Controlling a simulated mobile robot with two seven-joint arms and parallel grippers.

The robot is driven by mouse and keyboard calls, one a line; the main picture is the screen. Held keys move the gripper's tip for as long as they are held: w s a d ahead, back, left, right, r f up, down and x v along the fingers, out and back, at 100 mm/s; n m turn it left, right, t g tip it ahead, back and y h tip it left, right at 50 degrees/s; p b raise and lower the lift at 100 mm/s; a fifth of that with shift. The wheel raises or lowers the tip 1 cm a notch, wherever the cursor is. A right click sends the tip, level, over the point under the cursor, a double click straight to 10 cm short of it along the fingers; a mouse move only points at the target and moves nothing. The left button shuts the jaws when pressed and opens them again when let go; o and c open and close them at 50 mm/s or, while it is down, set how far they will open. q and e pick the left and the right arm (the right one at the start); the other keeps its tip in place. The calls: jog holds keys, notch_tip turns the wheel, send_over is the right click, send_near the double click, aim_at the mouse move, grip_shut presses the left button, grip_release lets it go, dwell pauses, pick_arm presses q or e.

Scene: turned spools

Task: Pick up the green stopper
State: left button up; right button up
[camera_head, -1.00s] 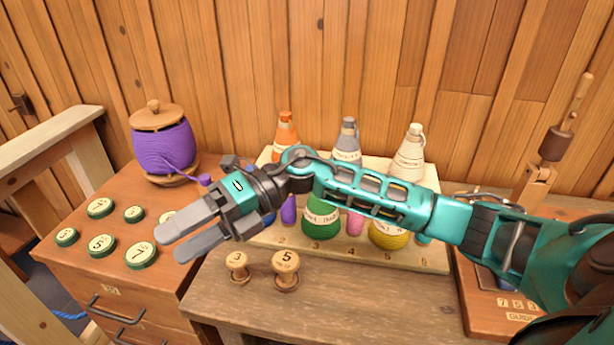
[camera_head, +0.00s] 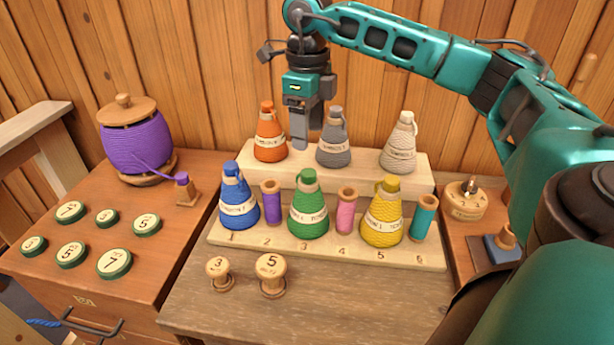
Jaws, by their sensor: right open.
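The green stopper (camera_head: 307,177) sits in the neck of a green cord-wrapped bottle (camera_head: 308,214), upright on the front step of the pale wooden rack (camera_head: 330,244). My right gripper (camera_head: 307,140) points downward, open and empty, above the green stopper in the picture. Its fingers show between the orange bottle and the grey bottle, apart from the green stopper. How far it is from the back row in depth is hard to tell. My left gripper is not in view.
A blue bottle (camera_head: 238,200) and a yellow bottle (camera_head: 383,217) flank the green one, with purple (camera_head: 271,203) and pink (camera_head: 345,213) spools between. Orange (camera_head: 269,138), grey (camera_head: 334,143) and white (camera_head: 399,148) bottles stand behind. Two numbered wooden knobs (camera_head: 270,274) stand in front.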

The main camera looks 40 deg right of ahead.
aim_at(307, 172)
notch_tip(307, 172, down, 4)
jog(key=shift+r, duration=0.25)
jog(key=shift+s+a+f, duration=0.15)
jog(key=shift+a+f, duration=0.05)
jog(key=shift+f, duration=1.15)
jog(key=shift+s+a+f, duration=0.15)
jog(key=shift+f, duration=1.15)
jog(key=shift+c, duration=0.4)
jog(key=c, duration=1)
